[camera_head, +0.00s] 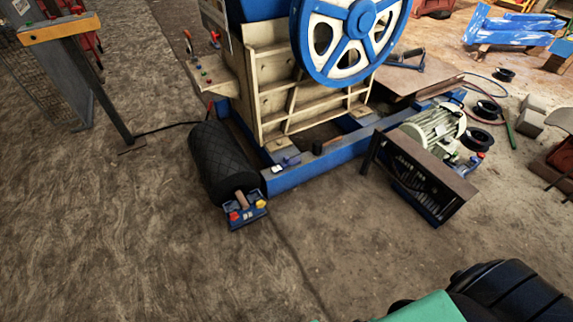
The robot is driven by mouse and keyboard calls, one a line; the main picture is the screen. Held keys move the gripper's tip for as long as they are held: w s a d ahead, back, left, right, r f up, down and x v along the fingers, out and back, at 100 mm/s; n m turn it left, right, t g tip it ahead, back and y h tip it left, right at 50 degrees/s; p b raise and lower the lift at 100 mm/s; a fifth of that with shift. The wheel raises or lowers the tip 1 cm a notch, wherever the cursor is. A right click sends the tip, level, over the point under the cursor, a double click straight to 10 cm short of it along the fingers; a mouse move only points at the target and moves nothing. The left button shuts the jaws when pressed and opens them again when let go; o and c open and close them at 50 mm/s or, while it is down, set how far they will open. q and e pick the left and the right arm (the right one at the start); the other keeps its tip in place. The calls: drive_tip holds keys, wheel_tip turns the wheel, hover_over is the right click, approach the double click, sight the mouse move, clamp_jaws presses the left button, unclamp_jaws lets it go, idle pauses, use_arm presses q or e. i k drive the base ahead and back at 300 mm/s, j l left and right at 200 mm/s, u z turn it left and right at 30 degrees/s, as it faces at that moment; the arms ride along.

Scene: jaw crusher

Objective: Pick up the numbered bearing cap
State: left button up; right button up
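I cannot make out a numbered bearing cap in the head view; any number is too small to read. The cream and blue jaw crusher (265,85) stands at the top centre, with a big blue and white flywheel (333,62) on its right side. Small dark parts (290,160) lie on the near left corner of its blue base frame (310,172). Neither of my grippers is in view.
A black padded roll (215,160) lies left of the frame, with a small tray of coloured items (247,213) at its near end. A motor (434,128) and a dark slatted guard (420,182) stand right. The near floor is mostly clear.

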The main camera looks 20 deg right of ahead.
sight(286, 161)
drive_tip(key=i+l+z, duration=0.15)
drive_tip(key=i+l, duration=1.9)
